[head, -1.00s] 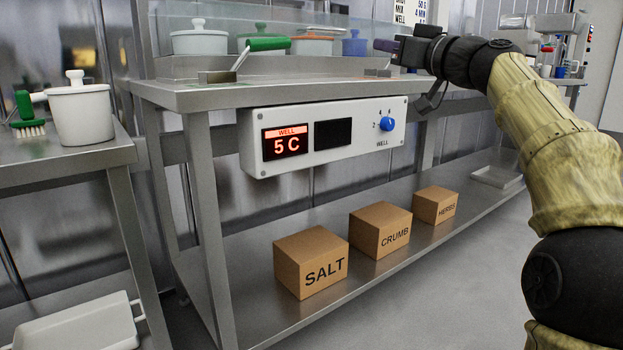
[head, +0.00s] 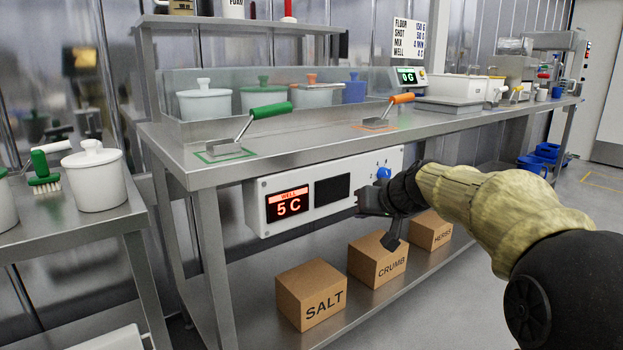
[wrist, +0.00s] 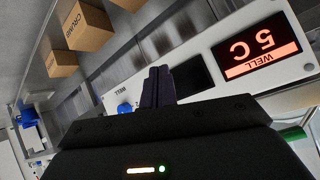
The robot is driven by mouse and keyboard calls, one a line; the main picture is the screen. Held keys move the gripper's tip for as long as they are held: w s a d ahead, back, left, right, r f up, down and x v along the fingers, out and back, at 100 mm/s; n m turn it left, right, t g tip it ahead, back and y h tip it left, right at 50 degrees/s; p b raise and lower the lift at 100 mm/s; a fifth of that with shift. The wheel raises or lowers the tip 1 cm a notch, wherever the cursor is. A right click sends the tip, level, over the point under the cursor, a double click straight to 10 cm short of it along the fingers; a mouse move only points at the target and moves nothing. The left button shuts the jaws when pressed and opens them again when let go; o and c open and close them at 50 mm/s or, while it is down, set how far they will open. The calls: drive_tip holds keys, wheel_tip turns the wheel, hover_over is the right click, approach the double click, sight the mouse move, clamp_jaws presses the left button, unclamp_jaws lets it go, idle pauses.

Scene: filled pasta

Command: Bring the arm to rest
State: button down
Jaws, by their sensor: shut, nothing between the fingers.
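My arm, in a tan sleeve, reaches in from the right of the head view. My gripper (head: 362,207) is in front of the control panel (head: 262,226) below the counter, near its right half. In the wrist view my gripper (wrist: 157,85) has its fingers together with nothing between them, in front of the panel. The panel display (head: 290,202) reads "WELL 5 C". The blue knob (head: 383,173) shows just above my gripper; it also appears in the wrist view (wrist: 124,108). I cannot tell whether the fingers touch the panel.
Boxes marked SALT (head: 311,293), CRUMB (head: 377,262) and HERBS (head: 431,231) stand on the lower shelf, below my gripper. The steel counter (head: 320,137) holds a green-handled tool (head: 265,111) and an orange-handled tool (head: 400,98). Open floor lies at the right.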

drive_tip(key=s+d+f+m+g+h+p, duration=0.1)
drive_tip(key=s+f+g+h+p, duration=0.15)
drive_tip(key=s+p, duration=0.45)
drive_tip(key=s+d+f+g+h+p, duration=0.1)
drive_tip(key=s+d+f+g+p, duration=0.2)
drive_tip(key=s, duration=0.9)
drive_tip(key=s+f+m+g+h+p, duration=0.1)
drive_tip(key=s+f+g+p, duration=0.1)
drive_tip(key=s+f+p, duration=0.5)
wheel_tip(320, 180, up, 41)
drive_tip(key=s+p, duration=0.1)
drive_tip(key=p, duration=3.5)
drive_tip(key=shift+s+f, duration=0.15)
drive_tip(key=shift+w+a+t, duration=0.1)
drive_tip(key=shift+w+t, duration=0.1)
drive_tip(key=shift+t, duration=0.05)
drive_tip(key=shift+s+d, duration=0.1)
drive_tip(key=shift+d, duration=0.1)
